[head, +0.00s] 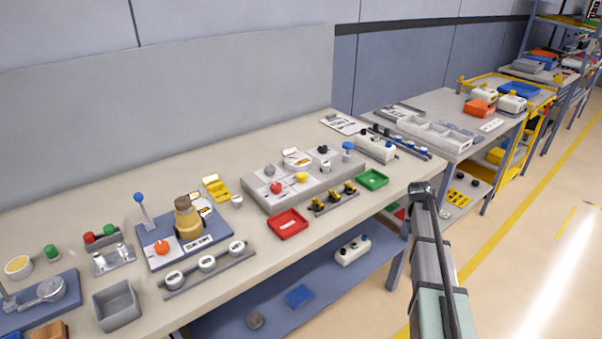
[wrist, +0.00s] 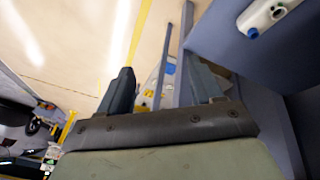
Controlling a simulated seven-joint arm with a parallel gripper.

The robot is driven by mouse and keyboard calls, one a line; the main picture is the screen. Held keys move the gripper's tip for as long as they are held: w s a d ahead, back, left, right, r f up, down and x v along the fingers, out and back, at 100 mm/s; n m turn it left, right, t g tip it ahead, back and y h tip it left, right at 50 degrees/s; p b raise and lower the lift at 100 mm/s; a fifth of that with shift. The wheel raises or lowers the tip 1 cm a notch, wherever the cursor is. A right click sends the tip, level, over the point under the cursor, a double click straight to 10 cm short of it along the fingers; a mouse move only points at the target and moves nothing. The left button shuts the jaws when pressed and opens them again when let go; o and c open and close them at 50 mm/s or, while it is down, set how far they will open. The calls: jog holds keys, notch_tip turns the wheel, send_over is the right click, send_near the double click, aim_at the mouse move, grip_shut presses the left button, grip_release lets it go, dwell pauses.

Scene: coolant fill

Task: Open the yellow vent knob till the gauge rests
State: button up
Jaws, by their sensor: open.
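A small yellow knob (head: 302,177) sits on the grey raised panel (head: 330,191) in the middle of the bench, right of a red knob (head: 276,187). A white-faced gauge (head: 297,157) stands behind it on the same panel; its needle is too small to read. My gripper (wrist: 157,82) is open and empty in the wrist view, its two fingers apart over the floor. In the head view my arm rises at the right, clear of the bench front and well away from the yellow knob.
A red tray (head: 287,223), a green tray (head: 372,180) and a rack with yellow-and-black parts (head: 333,199) lie in front of the panel. A blue base (head: 184,242) with a brass-coloured vessel stands left.

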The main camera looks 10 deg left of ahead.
jog(key=w+d+r+t, duration=0.1)
jog(key=w+r, duration=0.2)
jog(key=r, duration=0.3)
jog(key=w+d+r, duration=0.2)
jog(key=w+r, duration=0.1)
jog(key=r, duration=0.2)
notch_tip(320, 180, up, 22)
jog(key=m+g+y, duration=0.3)
jog(key=m+g, duration=0.1)
send_over(301, 174)
notch_tip(301, 174, down, 13)
jog(key=shift+f, duration=0.1)
jog(key=shift+c, duration=0.5)
jog(key=c, duration=1)
jog(key=shift+o, duration=0.2)
